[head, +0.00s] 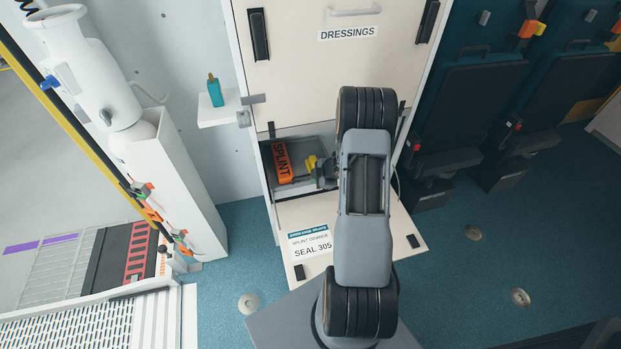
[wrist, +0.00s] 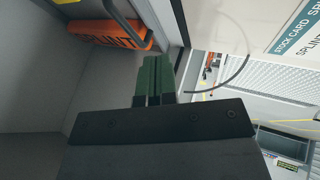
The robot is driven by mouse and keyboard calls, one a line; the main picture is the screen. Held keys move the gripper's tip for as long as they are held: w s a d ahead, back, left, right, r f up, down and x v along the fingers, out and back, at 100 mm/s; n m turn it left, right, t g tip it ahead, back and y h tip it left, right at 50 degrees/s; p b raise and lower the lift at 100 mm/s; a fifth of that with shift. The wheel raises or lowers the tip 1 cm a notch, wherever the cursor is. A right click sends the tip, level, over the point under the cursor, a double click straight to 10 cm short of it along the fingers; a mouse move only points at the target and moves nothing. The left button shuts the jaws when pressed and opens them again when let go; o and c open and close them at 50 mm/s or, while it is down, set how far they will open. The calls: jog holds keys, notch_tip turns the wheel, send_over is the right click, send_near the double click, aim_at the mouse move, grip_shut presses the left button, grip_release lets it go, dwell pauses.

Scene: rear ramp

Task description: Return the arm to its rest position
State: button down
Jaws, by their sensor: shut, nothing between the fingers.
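My arm reaches forward over the lowered flap (head: 385,240) of a white cabinet. In the head view its links hide part of the opening behind the flap. My gripper (head: 326,172) is small there, at the right part of the open compartment, and partly hidden by the arm. In the wrist view my gripper (wrist: 153,78) shows green fingers closed together with nothing between them. An orange splint pack (head: 283,163) lies in the compartment to the left of my gripper. It also shows in the wrist view (wrist: 110,35), ahead of the fingers and apart from them.
A yellow item (head: 311,163) is beside my gripper. The cabinet's upper door (head: 335,75), marked DRESSINGS, is shut above the opening. A small shelf (head: 219,110) with a teal bottle (head: 215,91) juts out at left. Dark seats (head: 475,100) stand at right; blue floor (head: 450,270) is clear between.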

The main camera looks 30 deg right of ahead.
jog(key=s+d+r+m+g+h+p, duration=0.2)
jog(key=s+d+r+m+h+p, duration=0.1)
jog(key=s+d+r+m+h, duration=0.3)
jog(key=s+a+r+m+g+p, duration=0.1)
jog(key=s+r+m+p, duration=0.1)
jog(key=r, duration=0.4)
jog(key=s+a+r+m+g+p, duration=0.1)
jog(key=s+r+m+g+p, duration=0.15)
jog(key=r, duration=0.35)
jog(key=s+a+r+m+t+y+p, duration=0.1)
jog(key=s+a+r+p, duration=0.3)
jog(key=a+r+p, duration=0.3)
jog(key=s+a+r+m+t+y+p, duration=0.2)
jog(key=a+r+p, duration=0.6)
jog(key=a+r, duration=0.9)
jog(key=v, duration=0.9)
jog(key=shift+w+d+r+p, duration=0.2)
jog(key=shift+w+r+p, duration=0.1)
jog(key=shift+r, duration=0.15)
